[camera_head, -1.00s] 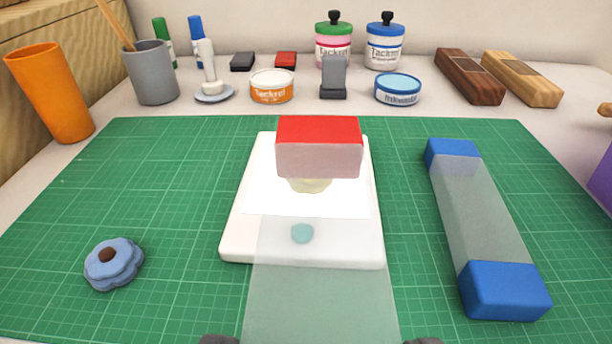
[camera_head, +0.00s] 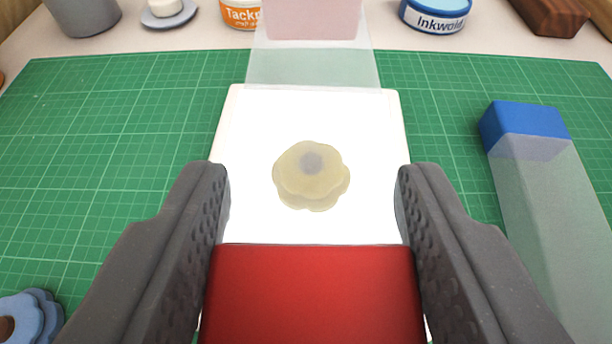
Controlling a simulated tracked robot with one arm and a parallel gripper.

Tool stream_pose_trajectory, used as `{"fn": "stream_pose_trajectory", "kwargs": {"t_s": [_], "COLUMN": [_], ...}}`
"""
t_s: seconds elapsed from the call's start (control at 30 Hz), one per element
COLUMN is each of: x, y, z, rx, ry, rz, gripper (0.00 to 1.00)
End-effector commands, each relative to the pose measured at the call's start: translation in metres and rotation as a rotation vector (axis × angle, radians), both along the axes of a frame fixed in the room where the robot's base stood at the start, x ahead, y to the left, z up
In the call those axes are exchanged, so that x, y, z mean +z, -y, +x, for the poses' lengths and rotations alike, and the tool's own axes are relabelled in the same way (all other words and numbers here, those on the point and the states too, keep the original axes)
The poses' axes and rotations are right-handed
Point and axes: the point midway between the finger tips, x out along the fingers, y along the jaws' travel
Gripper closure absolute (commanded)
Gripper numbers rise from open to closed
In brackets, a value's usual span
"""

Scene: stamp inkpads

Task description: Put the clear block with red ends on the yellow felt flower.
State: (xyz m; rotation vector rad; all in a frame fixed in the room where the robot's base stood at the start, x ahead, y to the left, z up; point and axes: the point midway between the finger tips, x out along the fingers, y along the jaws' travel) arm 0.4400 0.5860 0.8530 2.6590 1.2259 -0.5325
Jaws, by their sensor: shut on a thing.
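The clear block with red ends is in my gripper (camera_head: 311,180). Its near red end (camera_head: 312,290) sits between the dark fingers at the bottom. Its clear body (camera_head: 312,70) stretches away to the far end, whose inner face looks pinkish and is cut by the top edge. The yellow felt flower (camera_head: 308,190) lies on the white board (camera_head: 229,105) between the fingertips in the picture, with a greyish centre. It looks pale because I see it through the clear body. I cannot tell whether the block touches it.
A clear block with blue ends (camera_head: 525,122) lies at the right on the green mat (camera_head: 110,150). A blue felt flower (camera_head: 28,318) is at the lower left. Ink tins, a grey cup (camera_head: 84,15) and a brown wooden block (camera_head: 553,14) line the back.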

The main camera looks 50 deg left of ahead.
Motion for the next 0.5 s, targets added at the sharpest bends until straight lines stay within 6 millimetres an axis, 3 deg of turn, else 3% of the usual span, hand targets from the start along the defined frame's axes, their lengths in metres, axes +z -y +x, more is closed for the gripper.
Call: {"fn": "stream_pose_trajectory", "kwargs": {"t_s": [0.17, 0.4, 0.5], "x": [-0.005, -0.035, -0.034], "y": [-0.003, -0.002, -0.002], "z": [0.002, 0.002, 0.002], "rx": [0.000, -0.002, -0.001], "ry": [0.001, 0.001, 0.004], "rz": [0.002, 0.003, 0.004], "gripper": [0.86, 0.86, 0.86]}}
